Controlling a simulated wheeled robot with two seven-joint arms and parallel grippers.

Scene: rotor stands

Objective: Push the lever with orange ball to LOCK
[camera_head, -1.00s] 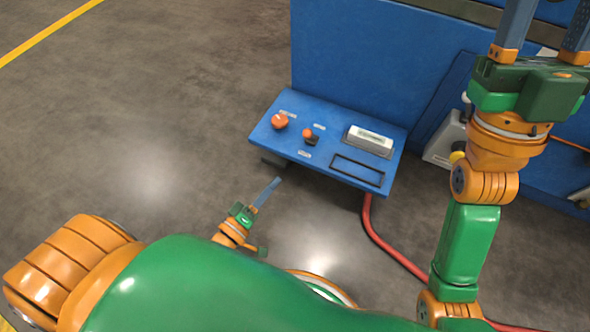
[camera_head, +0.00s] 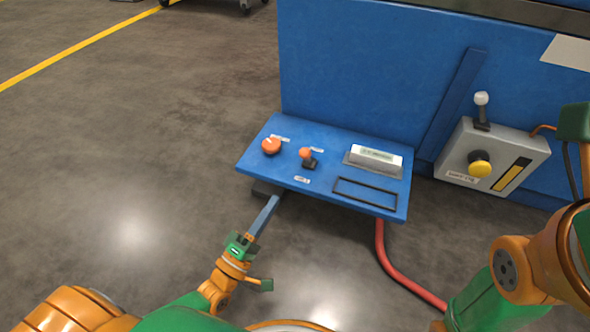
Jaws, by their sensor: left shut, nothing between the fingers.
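The lever with the orange ball (camera_head: 306,153) stands on a small black base on the blue panel (camera_head: 225,168). Its ball shows slightly up and left of the base. The fingers of my right gripper are out of the picture; only my right arm (camera_head: 525,265) shows at the lower right.
An orange-red knob (camera_head: 271,146) sits left of the lever. A display block (camera_head: 374,158) and a black frame (camera_head: 365,193) are to its right. A grey box (camera_head: 519,150) with a white-ball lever (camera_head: 481,98) and yellow button (camera_head: 480,166) stands farther right. A red hose (camera_head: 400,277) hangs below the panel.

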